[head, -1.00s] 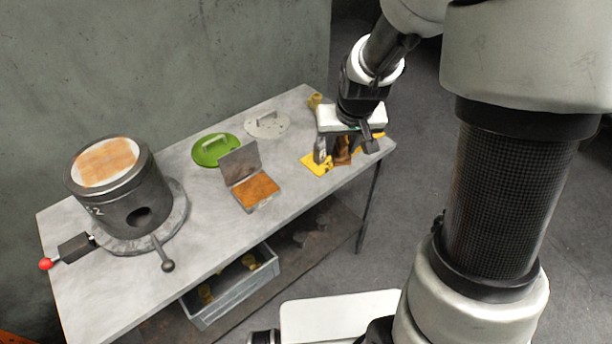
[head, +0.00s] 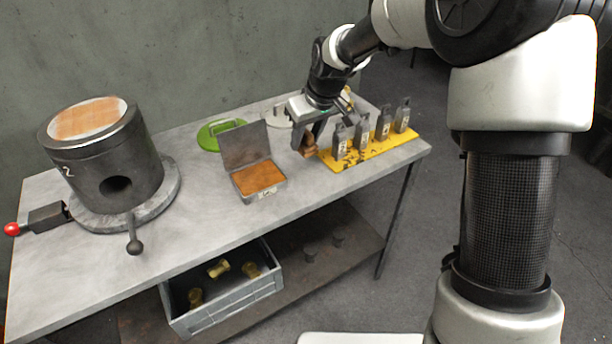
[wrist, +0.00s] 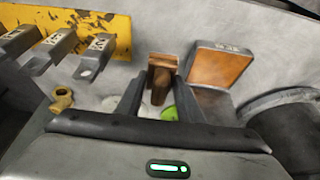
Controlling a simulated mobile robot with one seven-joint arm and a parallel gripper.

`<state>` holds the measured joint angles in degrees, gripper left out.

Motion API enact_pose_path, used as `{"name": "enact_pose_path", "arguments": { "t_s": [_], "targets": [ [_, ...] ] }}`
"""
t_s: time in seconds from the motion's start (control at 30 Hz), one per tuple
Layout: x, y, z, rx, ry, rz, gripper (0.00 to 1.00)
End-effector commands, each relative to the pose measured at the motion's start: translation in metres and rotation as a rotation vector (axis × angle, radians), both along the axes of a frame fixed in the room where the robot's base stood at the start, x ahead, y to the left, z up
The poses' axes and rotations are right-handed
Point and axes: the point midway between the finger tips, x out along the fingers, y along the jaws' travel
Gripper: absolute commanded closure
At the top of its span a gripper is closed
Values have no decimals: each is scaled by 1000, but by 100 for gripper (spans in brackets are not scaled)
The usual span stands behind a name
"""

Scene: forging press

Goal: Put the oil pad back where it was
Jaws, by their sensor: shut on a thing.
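My gripper (head: 308,132) is shut on a brown, wood-like block (head: 309,147), which I take to be the oil pad. It is just left of the yellow rack, over or on the grey table; I cannot tell if the block touches the table. In the wrist view the block (wrist: 162,70) sits between the two dark fingers (wrist: 159,88). An open grey tin (head: 240,182) with an orange-brown filling (head: 258,177) stands to the left of the gripper. The tin (wrist: 221,65) also shows in the wrist view, right of the block.
A yellow rack (head: 345,163) holds several grey labelled tools at the right. A green lid (head: 213,138) and a grey disc (head: 272,117) lie behind. A dark cylindrical pot (head: 108,165) stands at the left. A grey crate (head: 222,303) is on the lower shelf.

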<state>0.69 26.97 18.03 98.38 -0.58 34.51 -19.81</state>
Motion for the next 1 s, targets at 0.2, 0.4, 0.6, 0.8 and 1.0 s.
{"name": "enact_pose_path", "arguments": {
  "t_s": [0.2,0.4,0.6,0.8,1.0],
  "targets": [
    [-1,0,-37,-1,2,-1,84],
    [-1,-1,-53,0,2,-2,84],
    [-1,-1,-79,0,2,-2,84],
    [0,-1,-78,0,0,-2,84],
    [0,-1,-82,0,0,-2,61]
  ]
}}
